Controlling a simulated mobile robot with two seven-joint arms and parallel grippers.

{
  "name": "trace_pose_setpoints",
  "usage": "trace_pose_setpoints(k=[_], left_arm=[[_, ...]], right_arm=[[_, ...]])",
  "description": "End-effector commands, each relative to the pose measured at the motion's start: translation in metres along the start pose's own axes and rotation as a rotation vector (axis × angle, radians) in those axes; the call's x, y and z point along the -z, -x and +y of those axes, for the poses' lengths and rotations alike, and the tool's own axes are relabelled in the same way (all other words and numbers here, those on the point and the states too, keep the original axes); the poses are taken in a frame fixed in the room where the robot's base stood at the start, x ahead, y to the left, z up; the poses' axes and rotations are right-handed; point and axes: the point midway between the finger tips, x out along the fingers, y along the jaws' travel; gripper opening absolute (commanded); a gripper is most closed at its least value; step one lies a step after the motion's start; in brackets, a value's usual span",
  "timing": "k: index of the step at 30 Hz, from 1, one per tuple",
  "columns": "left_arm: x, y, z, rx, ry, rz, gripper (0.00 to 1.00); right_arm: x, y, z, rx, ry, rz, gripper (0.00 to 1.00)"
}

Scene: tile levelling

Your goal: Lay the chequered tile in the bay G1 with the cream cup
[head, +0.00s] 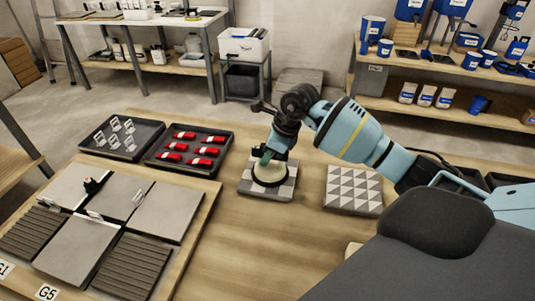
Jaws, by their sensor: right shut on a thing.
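The chequered tile (285,193), in light and dark grey squares, lies on the wooden table right of the trays. The cream cup (268,178), with a dark rim, stands on the middle of this tile and covers much of it. My right gripper (270,154) is shut on the cup's greenish handle from above. I cannot tell whether the cup grips the tile. The label G1 (3,269) is at the left edge of the board; the ribbed dark bay (34,232) behind it is empty of a tile. My left gripper is not in view.
A tile with triangles (354,190) lies to the right. The board (190,240) holds plain grey tiles and a second ribbed bay (131,265) near label G5 (47,292). Trays hold clear clips (115,135) and red wedges (202,151). Table between board and tiles is clear.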

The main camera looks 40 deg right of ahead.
Motion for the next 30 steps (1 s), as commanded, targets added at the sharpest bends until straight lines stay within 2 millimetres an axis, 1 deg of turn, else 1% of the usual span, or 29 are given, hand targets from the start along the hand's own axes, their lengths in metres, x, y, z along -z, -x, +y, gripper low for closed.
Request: trace_pose_setpoints(k=[3, 4, 9, 17, 20, 23, 30], left_arm=[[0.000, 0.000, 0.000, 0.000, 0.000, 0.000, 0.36], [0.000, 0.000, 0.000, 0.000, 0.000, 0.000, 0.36], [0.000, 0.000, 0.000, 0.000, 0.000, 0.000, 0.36], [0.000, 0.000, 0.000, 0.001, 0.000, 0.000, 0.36], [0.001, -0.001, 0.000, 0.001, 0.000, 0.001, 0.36], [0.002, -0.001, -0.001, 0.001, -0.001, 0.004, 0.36], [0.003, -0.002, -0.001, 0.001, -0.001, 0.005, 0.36]], right_arm=[[-0.001, 0.001, 0.000, 0.001, 0.000, -0.001, 0.00], [-0.001, 0.001, 0.000, 0.001, 0.000, -0.001, 0.23], [0.000, 0.000, 0.000, 0.001, 0.000, 0.000, 0.45], [0.001, -0.001, 0.000, -0.001, 0.000, 0.003, 0.45], [0.001, 0.004, 0.000, 0.000, 0.000, 0.002, 0.45], [0.000, 0.016, -0.001, 0.003, 0.000, 0.001, 0.45], [0.000, 0.054, -0.001, 0.004, 0.001, 0.001, 0.45]])
